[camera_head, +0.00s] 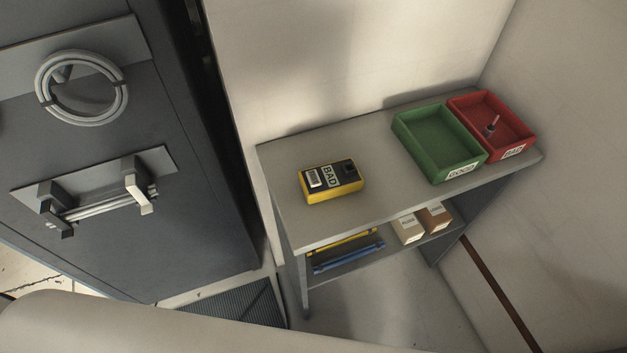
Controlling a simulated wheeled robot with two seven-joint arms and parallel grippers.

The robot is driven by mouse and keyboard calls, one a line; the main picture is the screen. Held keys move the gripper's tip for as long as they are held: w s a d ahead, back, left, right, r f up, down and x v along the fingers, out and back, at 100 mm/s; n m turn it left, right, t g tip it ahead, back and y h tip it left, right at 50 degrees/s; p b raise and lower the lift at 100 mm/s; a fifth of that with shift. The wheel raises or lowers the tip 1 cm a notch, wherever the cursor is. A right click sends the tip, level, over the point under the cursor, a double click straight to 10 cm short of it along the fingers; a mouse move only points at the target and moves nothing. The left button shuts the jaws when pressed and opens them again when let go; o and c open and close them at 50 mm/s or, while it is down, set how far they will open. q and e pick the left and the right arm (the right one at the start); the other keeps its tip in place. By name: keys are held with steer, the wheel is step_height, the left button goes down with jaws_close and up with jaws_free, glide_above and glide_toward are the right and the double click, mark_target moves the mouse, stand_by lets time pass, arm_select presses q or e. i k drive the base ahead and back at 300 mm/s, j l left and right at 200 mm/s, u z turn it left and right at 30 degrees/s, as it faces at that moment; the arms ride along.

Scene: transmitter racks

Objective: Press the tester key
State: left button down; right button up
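The tester (332,183) is a yellow box with a dark top, lying on the grey shelf top (370,215) near its left end. A pale rectangular part that looks like its key (315,177) is at the left of its top face. A window or label beside it reads "BAD". A dark socket-like part is at the right of the top. Nothing touches the tester. Neither of my grippers is in view, so whether they are open or shut is hidden.
A green tray (404,129) marked "GOOD" looks empty. A red tray (466,103) marked "BAD" holds a small part (491,128). Small boxes (408,229) sit on the lower shelf. A dark cabinet (170,245) with a handle stands left. The shelf top around the tester is clear.

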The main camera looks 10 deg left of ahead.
mark_target(312, 178)
steer(key=k+l+z, duration=0.3)
steer(key=k, duration=0.2)
steer(key=k+l+z, duration=0.35)
steer(key=k+l, duration=0.1)
steer(key=l, duration=0.05)
